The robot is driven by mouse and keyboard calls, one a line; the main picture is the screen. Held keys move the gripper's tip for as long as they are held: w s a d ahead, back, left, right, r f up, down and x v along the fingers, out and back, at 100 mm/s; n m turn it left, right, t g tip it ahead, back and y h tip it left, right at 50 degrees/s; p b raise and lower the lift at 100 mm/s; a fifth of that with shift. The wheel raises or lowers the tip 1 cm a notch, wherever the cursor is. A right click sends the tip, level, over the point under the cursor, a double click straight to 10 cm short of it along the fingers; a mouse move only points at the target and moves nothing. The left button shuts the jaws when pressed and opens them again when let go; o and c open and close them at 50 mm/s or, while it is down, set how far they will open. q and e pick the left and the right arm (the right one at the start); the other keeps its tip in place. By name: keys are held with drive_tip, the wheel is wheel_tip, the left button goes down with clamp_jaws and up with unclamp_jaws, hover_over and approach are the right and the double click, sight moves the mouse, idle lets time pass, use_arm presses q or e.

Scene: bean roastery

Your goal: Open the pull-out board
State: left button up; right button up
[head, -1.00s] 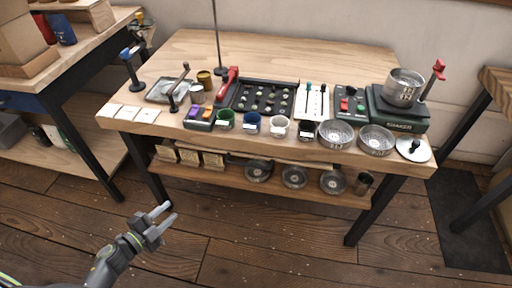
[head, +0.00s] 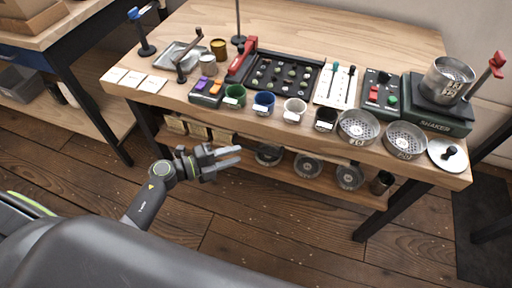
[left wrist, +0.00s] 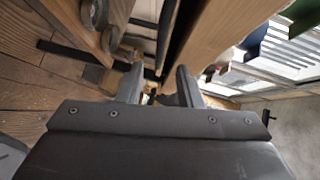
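The workbench (head: 425,165) has a thick wooden top with a shelf below it. A pull-out board is hard to make out; a pale strip (head: 335,156) under the top's front edge may be it, and I see no clear gap there. My left gripper (head: 232,155) is open and empty in front of the bench's left half, its fingers pointing right. In the left wrist view its two fingers (left wrist: 157,86) stand apart, with wooden edges and a dark bar beyond them. My right gripper is not in view.
Cups, a bean tray (head: 280,77), sieves (head: 358,127) and a shaker (head: 435,115) crowd the benchtop, several near its front edge. Round sieves and small sacks lie on the lower shelf. Another table (head: 45,40) stands at left. Floor in front is free.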

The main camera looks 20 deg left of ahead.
sight(256, 149)
use_arm(q)
drive_tip(key=x, duration=0.8)
drive_tip(key=shift+a, duration=0.1)
drive_tip(key=shift+c, duration=0.2)
clamp_jaws()
